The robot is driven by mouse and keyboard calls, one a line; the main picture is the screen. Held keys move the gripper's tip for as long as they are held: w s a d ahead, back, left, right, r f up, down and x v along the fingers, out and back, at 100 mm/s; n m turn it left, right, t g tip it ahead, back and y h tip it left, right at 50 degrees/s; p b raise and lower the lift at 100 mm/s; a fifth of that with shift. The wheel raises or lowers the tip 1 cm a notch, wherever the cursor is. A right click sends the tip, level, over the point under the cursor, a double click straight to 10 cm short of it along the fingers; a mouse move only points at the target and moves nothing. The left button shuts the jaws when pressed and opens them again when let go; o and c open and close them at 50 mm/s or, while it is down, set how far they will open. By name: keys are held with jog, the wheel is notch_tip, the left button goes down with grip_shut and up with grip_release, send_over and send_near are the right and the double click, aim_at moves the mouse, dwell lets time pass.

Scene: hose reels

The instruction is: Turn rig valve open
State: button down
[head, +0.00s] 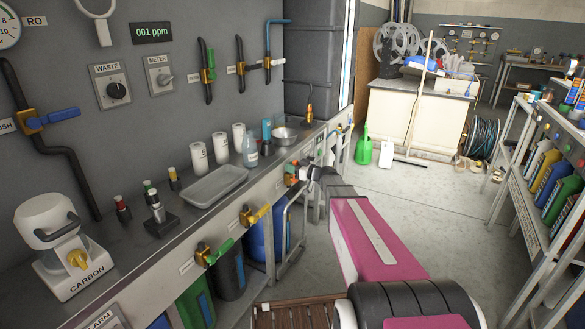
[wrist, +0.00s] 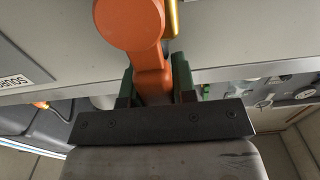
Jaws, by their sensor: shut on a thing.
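My gripper (head: 303,174) is at the front face of the long bench in the head view. In the wrist view its fingers (wrist: 156,88) are shut on an orange valve lever (wrist: 150,60), with the lever's round end (wrist: 129,22) toward the top. A brass-coloured part (wrist: 172,18) shows just behind the lever. In the head view the valve (head: 291,179) is small and partly hidden by the gripper. I cannot read a label naming this valve as the rig valve.
A yellow-handled valve (head: 254,215) and a green-handled valve (head: 217,252) sit along the same bench front. Bins, including a blue drum (head: 256,241), stand below. A shelf of bottles (head: 550,170) is at the right. The floor (head: 400,205) between is mostly clear.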

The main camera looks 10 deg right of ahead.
jog(key=shift+s, duration=0.15)
jog(key=c, duration=0.9)
grip_release()
jog(key=v, duration=1)
jog(key=shift+s+d, duration=0.2)
jog(key=shift+d, duration=0.1)
jog(key=s+a+f+m+g+h, duration=0.25)
jog(key=s+a+f+g, duration=0.2)
jog(key=s, duration=0.25)
jog(key=s+a+f+m+g+h, duration=0.25)
jog(key=s+f, duration=0.25)
jog(key=s, duration=0.3)
jog(key=s+d+f+m+g+h, duration=0.1)
jog(key=s+m+h, duration=0.1)
jog(key=s+h, duration=0.1)
jog(key=s+d+f+m+g+h, duration=0.1)
jog(key=s+m+h, duration=0.1)
jog(key=s+h, duration=0.1)
jog(key=s+d+f+m+g+h, duration=0.1)
jog(key=s+h, duration=0.2)
jog(key=s, duration=0.2)
jog(key=shift+s+d+f+m+g+h, duration=0.25)
jog(key=shift+f+m+g+h, duration=0.05)
jog(key=shift+f+m, duration=0.1)
